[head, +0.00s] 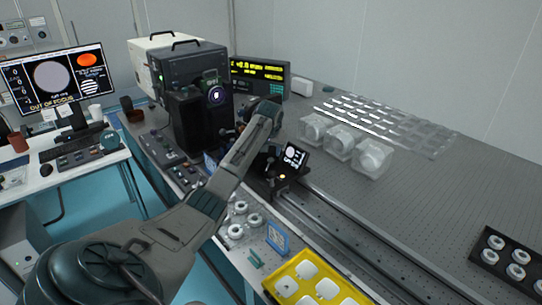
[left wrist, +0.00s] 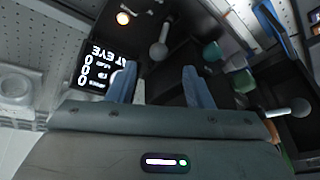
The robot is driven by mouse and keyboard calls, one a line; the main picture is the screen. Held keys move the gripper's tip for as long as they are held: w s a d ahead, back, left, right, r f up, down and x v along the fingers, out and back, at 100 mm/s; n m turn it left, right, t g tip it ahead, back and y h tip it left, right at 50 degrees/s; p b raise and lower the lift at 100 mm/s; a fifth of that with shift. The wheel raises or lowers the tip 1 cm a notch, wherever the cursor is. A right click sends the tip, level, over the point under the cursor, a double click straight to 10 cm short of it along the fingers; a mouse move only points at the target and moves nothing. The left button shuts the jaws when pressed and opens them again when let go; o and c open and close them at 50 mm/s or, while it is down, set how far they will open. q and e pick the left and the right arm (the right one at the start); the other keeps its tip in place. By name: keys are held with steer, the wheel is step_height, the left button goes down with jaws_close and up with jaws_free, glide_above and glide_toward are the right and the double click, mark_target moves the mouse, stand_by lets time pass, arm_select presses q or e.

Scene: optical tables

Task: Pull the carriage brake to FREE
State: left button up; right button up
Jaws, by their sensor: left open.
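The dark carriage (head: 268,187) sits on the long rail (head: 345,225) and bears a small lit display (head: 293,156) and a yellow lamp. In the left wrist view the display (left wrist: 98,68) appears upside down, with the lamp (left wrist: 123,18) above it. A grey ball-ended lever (left wrist: 159,51) stands out beyond and between my left fingertips; I cannot read any brake marking on it. My left gripper (left wrist: 160,84) is open and empty, close to the carriage, with no visible contact. My right gripper is not in view.
Teal knobs (left wrist: 213,51) and another ball-ended lever (left wrist: 300,108) lie to the right in the wrist view. Clear boxes (head: 343,142) stand behind the rail. A yellow tray (head: 308,265) is at the front edge, and a dark tray (head: 512,263) is at right.

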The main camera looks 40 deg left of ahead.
mark_target(270, 159)
arm_select(q)
steer(key=x, duration=0.3)
steer(key=shift+w+f, duration=0.2)
steer(key=shift+f, duration=0.05)
steer(key=shift+p+x, duration=0.35)
steer(key=shift+x, duration=0.75)
steer(key=shift+a+f, duration=0.15)
steer(key=shift+f, duration=0.1)
steer(key=shift+w+f, duration=0.1)
steer(key=c, duration=1)
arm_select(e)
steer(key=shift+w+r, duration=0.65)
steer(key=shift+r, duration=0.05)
